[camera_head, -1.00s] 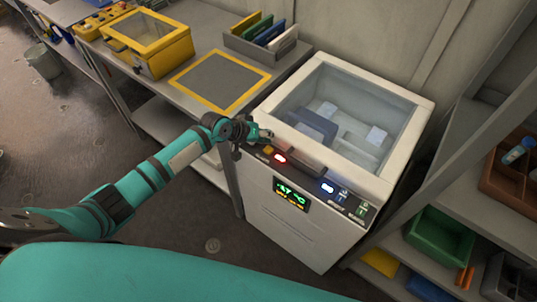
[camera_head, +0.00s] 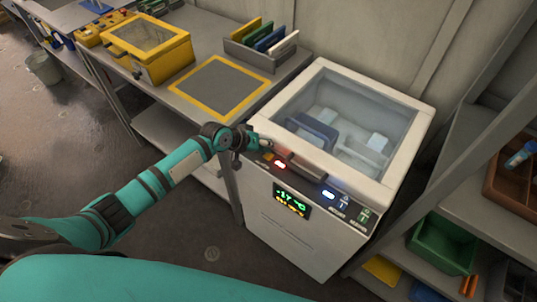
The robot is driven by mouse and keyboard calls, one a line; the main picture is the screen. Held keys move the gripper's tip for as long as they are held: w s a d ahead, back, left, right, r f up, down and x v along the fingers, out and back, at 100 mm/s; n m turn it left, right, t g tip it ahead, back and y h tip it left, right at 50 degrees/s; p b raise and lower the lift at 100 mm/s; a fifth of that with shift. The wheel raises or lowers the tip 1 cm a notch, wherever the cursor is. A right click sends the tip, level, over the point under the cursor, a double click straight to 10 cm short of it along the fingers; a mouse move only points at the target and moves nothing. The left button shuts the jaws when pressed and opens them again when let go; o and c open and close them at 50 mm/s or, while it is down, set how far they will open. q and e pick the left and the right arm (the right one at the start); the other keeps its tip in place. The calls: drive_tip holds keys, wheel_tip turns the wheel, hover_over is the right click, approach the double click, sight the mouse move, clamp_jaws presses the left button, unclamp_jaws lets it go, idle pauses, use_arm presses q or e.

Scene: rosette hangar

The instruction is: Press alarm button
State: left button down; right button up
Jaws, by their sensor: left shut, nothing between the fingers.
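A white chest freezer (camera_head: 285,232) with a glass lid stands in the middle of the camera_head view. Its sloping front panel carries a glowing red light (camera_head: 280,164) at the left end, a blue-white light (camera_head: 328,195) and a display (camera_head: 291,200) reading about -17 °C. A small orange button beside the red light is mostly hidden by my gripper. My left gripper (camera_head: 266,144) is shut and empty. Its tips are at the panel's left end, just above the red light; I cannot tell whether they touch the button. My right gripper is not in view.
A grey bench (camera_head: 190,88) with a yellow-framed mat, a yellow box (camera_head: 150,50) and a file rack (camera_head: 262,52) stands left of the freezer. Shelves with a green bin (camera_head: 443,243) stand close on the right. A bucket (camera_head: 43,69) is on the floor.

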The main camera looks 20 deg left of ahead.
sight(267, 154)
use_arm(q)
drive_tip(key=shift+f, duration=0.15)
idle(0.5)
drive_tip(key=shift+f, duration=0.3)
drive_tip(key=shift+f+b, duration=0.55)
drive_tip(key=shift+b, duration=0.1)
idle(1.2)
drive_tip(key=shift+r, duration=0.15)
drive_tip(key=shift+r+p, duration=0.85)
drive_tip(key=shift+p, duration=0.1)
wheel_tip(267, 154, up, 5)
drive_tip(key=p, duration=0.5)
drive_tip(key=shift+r, duration=0.1)
